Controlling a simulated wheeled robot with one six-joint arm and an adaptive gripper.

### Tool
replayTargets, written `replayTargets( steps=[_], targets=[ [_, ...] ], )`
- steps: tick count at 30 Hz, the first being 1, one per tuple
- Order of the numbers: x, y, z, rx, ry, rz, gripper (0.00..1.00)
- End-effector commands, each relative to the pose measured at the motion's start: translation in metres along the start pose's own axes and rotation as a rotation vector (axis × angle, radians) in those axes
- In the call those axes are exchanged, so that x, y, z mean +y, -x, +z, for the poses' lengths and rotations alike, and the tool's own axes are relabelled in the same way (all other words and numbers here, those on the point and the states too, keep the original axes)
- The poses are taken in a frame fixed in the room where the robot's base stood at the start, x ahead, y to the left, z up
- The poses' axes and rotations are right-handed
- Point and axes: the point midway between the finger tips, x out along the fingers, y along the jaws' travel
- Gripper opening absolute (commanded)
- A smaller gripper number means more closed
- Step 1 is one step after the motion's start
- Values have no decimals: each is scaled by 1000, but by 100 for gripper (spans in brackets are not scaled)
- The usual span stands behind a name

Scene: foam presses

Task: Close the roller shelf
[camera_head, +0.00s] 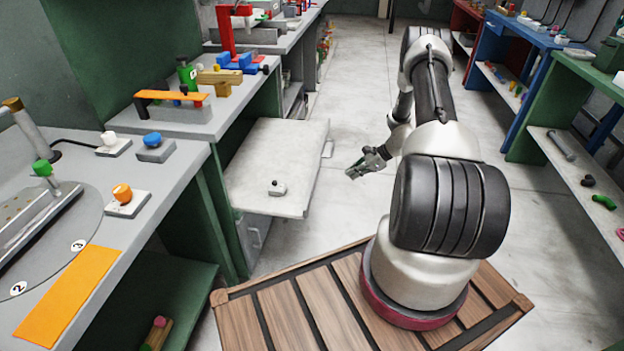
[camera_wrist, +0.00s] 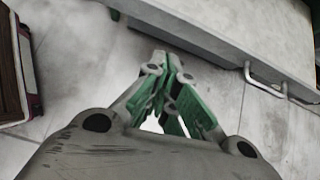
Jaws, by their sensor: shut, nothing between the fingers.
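The roller shelf (camera_head: 280,160) is a flat pale grey panel pulled out from under the green workbench, left of my arm in the head view. A handle (camera_head: 327,149) is on its right edge, facing my gripper. In the wrist view the shelf edge (camera_wrist: 215,35) runs across the top right, with its metal handle (camera_wrist: 270,82) showing. My gripper (camera_head: 352,172) is shut and empty, a short way right of the shelf and apart from the handle. Its green-padded fingers (camera_wrist: 172,75) meet at the tips in the wrist view.
A small grey-white piece (camera_head: 277,188) lies on the shelf. The grey workbench top (camera_head: 195,118) at left holds buttons and blocks. A wooden slatted platform (camera_head: 290,305) lies under my base. The grey floor (camera_head: 355,95) is open between the benches. A green table (camera_head: 560,85) stands at right.

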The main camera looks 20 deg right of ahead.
Motion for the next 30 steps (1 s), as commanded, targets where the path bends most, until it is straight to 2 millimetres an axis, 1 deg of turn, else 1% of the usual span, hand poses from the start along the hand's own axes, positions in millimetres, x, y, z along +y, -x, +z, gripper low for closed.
replayTargets(
  steps=[1,3,5,8,11,15,21,24,30],
  targets=[
    [-5,-1,3,-8,-47,-19,0],
    [-5,-2,3,-10,-87,-22,0],
    [-5,-5,3,-9,-100,-21,0],
    [-4,-15,3,-9,-104,-19,0],
    [-4,-32,4,-9,-102,-17,0],
    [-4,-63,3,-8,-101,-16,0],
    [-5,-104,4,-8,-100,-16,0],
    [-8,-114,17,-8,-98,-18,0],
    [-9,-127,30,-8,-99,-18,0]
  ],
)
